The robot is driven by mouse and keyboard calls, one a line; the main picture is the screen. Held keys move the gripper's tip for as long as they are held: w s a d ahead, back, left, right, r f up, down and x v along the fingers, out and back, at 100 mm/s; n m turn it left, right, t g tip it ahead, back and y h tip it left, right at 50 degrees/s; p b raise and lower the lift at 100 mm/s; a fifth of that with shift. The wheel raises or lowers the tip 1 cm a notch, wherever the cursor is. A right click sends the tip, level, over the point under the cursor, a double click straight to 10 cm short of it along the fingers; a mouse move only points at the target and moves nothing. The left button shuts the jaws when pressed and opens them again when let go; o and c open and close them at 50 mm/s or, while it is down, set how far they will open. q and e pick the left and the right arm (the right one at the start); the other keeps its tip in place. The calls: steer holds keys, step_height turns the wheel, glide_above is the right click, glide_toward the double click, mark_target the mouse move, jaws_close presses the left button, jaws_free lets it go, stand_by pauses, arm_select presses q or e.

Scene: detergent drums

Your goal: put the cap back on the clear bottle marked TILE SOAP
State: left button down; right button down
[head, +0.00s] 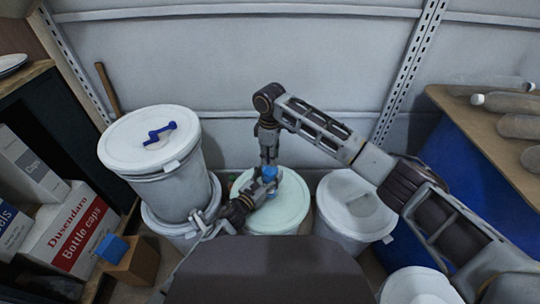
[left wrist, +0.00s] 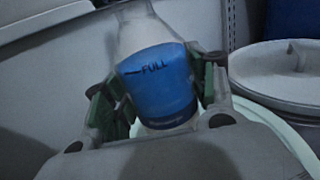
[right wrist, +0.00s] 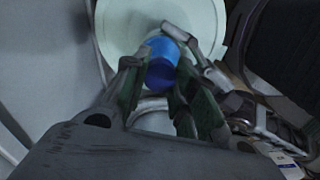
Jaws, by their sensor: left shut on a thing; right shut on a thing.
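The clear bottle (left wrist: 136,30) holds blue liquid and bears a "FULL" mark in the left wrist view. No TILE SOAP marking shows. My left gripper (left wrist: 155,85) is shut around its blue-filled part. In the head view the bottle (head: 269,172) is over a pale green lid (head: 280,208). My right gripper (right wrist: 152,75) points down from above the bottle, shut on a pale round piece (right wrist: 153,118) at its top, which looks like the cap. The fingers partly hide it, and I cannot tell whether it is seated. The blue part (right wrist: 160,60) shows beyond it.
Another lidded drum (head: 352,205) stands to the right. A Bottle caps box (head: 68,232) is at lower left. Several clear bottles (head: 505,102) lie on the wooden top at right.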

steer(key=m, duration=0.4)
steer(key=shift+a, duration=0.1)
steer(key=c, duration=1.1)
jaws_free()
steer(key=shift+r, duration=0.1)
steer(key=shift+r, duration=5.9)
arm_select(q)
steer(key=shift+c, duration=2)
jaws_free()
